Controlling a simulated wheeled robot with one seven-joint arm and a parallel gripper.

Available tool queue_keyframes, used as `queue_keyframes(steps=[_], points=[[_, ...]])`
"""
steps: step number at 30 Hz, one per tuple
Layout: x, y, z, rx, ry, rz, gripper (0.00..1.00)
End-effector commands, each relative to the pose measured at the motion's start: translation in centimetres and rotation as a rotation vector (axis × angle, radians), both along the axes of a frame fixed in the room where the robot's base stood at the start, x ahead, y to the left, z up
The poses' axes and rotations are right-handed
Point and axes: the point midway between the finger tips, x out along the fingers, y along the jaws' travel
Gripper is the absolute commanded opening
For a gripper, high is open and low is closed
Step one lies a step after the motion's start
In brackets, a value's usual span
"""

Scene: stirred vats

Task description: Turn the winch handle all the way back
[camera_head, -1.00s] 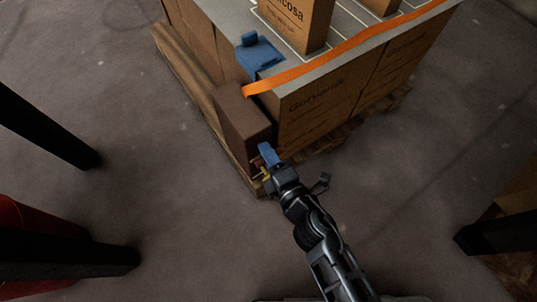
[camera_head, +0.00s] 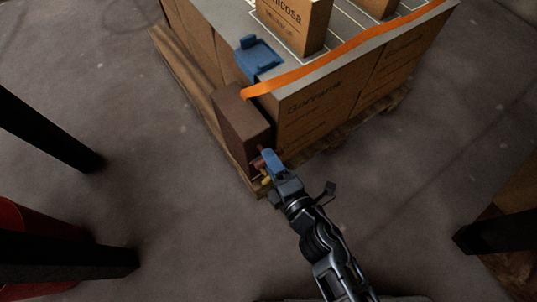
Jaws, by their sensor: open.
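The winch is a dark brown box (camera_head: 241,125) at the near left corner of the loaded pallet. An orange strap (camera_head: 300,74) runs from its top across the load. Small reddish and yellow parts (camera_head: 262,166) show at its lower front, by my gripper; they may belong to the handle, but they are too small to tell. My gripper (camera_head: 270,165) is open, its blue finger close to the front of the box. Whether it touches the handle cannot be seen, as the gripper hides that part.
Cartons (camera_head: 340,90) stand on a wooden pallet (camera_head: 178,75) with a grey top sheet. A blue corner piece (camera_head: 258,56) sits on the top edge. Dark posts stand at left (camera_head: 45,130) and right (camera_head: 497,234). A red drum (camera_head: 30,225) is at lower left. The floor between is clear.

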Motion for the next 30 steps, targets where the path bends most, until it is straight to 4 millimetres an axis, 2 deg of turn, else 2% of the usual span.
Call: queue_keyframes(steps=[3, 10, 30], points=[[-2.0, -1.0, 0.6, 0.001, 0.003, -0.001, 0.50], [-4.2, -2.3, 1.0, 0.001, 0.001, -0.002, 0.50], [-4.6, -2.5, 1.1, 0.003, 0.000, -0.002, 0.50]])
